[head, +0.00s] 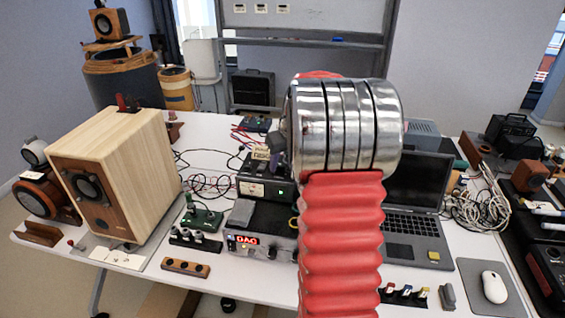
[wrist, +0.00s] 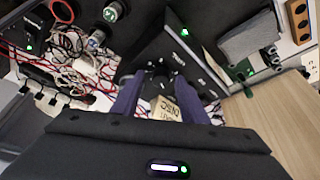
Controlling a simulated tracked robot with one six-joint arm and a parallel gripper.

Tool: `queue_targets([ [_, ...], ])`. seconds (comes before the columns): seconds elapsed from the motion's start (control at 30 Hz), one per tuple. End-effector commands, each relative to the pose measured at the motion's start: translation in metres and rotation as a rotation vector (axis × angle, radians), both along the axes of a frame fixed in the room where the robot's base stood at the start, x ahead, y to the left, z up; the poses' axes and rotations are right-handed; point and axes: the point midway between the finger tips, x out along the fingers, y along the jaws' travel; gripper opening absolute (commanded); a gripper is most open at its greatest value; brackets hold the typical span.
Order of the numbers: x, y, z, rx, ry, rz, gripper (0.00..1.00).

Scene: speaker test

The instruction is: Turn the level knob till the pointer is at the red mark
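My gripper shows in the wrist view (wrist: 159,78) as two dark purple fingers standing apart. A dark, roundish part (wrist: 160,84), possibly the level knob, lies between the fingertips; whether they touch it I cannot tell. A pale tag (wrist: 166,108) with dark letters is just below it, between the fingers. In the head view my red and silver arm hides much of the middle, and only a bit of purple finger (head: 281,148) shows at its left. Black boxes with a green light (head: 280,191) stand below that finger. No pointer or red mark can be made out.
A unit with a red display (head: 246,240) stands in front of the black boxes. A wooden speaker (head: 150,165) stands at the left and a laptop (head: 415,235) at the right. Red and white cables (wrist: 85,62) lie near the fingers. A mouse (head: 494,286) lies far right.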

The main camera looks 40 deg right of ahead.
Motion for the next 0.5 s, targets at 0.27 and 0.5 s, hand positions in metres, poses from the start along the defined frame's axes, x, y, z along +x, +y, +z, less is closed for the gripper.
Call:
queue_targets([
  [0.27,-0.0001,-0.0001,0.0004,0.000,0.000,0.000,0.34],
  [0.5,-0.0001,0.0000,0.0005,0.000,0.000,0.000,0.17],
])
